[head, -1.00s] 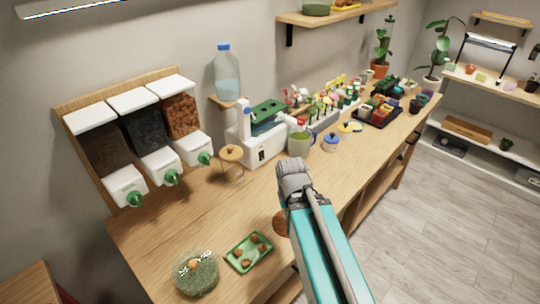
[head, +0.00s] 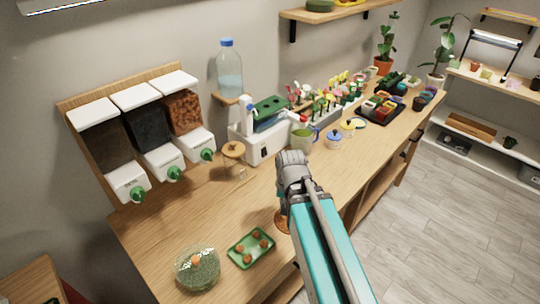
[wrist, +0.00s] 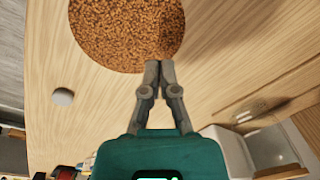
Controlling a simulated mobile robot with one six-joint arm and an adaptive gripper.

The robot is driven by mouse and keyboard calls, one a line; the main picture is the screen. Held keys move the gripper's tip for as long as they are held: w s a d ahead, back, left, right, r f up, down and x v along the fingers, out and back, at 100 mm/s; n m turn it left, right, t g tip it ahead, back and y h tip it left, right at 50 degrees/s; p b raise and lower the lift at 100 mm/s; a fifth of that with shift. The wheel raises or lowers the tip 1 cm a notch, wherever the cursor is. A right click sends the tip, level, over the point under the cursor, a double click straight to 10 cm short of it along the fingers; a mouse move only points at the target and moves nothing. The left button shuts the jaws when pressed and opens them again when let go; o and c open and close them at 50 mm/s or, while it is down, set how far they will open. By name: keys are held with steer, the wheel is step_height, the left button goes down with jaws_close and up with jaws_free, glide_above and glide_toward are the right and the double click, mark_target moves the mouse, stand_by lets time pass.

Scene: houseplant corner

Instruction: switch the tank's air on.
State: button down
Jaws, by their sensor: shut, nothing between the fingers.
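A white tank unit (head: 250,143) with a green planted top stands against the wall on the wooden counter. A small dark switch-like mark (head: 264,152) shows on its front face; its setting is too small to tell. My gripper (head: 291,160) is over the counter, to the right of and nearer than the unit, apart from it. In the wrist view my gripper (wrist: 158,66) has its fingers together, with nothing between them. Its tips are at the edge of a round cork-like mat (wrist: 125,30). The tank is not clearly recognisable in the wrist view.
A green-filled jug (head: 302,138) and a blue pot (head: 334,140) stand right of the unit. A wire stand with a wooden lid (head: 233,150) is left of it. A green tray (head: 250,248) and glass bowl (head: 197,267) are at the front.

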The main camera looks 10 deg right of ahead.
mark_target(264, 152)
steer(key=w+r+m+t, duration=0.1)
steer(key=w+m, duration=0.1)
steer(key=m, duration=0.2)
steer(key=w+d+r+m+y+p, duration=0.1)
steer(key=w+m, duration=0.2)
steer(key=m, duration=0.1)
steer(key=w+r+m+t+y+p, duration=0.1)
steer(key=w+m, duration=0.2)
steer(key=m, duration=0.1)
steer(key=shift+w+d+r+m+t, duration=0.1)
steer(key=shift+d+r+m+t, duration=0.2)
steer(key=shift+d+m, duration=0.1)
steer(key=w+d+r+m+t+y+p, duration=0.1)
steer(key=w+d+r+m+t+p, duration=0.1)
steer(key=w+m, duration=0.5)
steer(key=shift+w+d+r+m+t+y, duration=0.35)
steer(key=shift+d+r+m+t, duration=0.7)
steer(key=shift+m, duration=2.15)
steer(key=shift+w+a+r+g, duration=0.15)
steer(key=shift+a+g, duration=0.1)
steer(key=shift+g, duration=0.2)
steer(key=b+x, duration=0.8)
steer(key=x, duration=0.2)
steer(key=shift+d, duration=0.1)
steer(key=shift+w+a, duration=0.6)
steer(key=shift+w, duration=0.15)
steer(key=shift+w+a, duration=0.55)
steer(key=shift+w, duration=0.2)
steer(key=shift+a, duration=0.1)
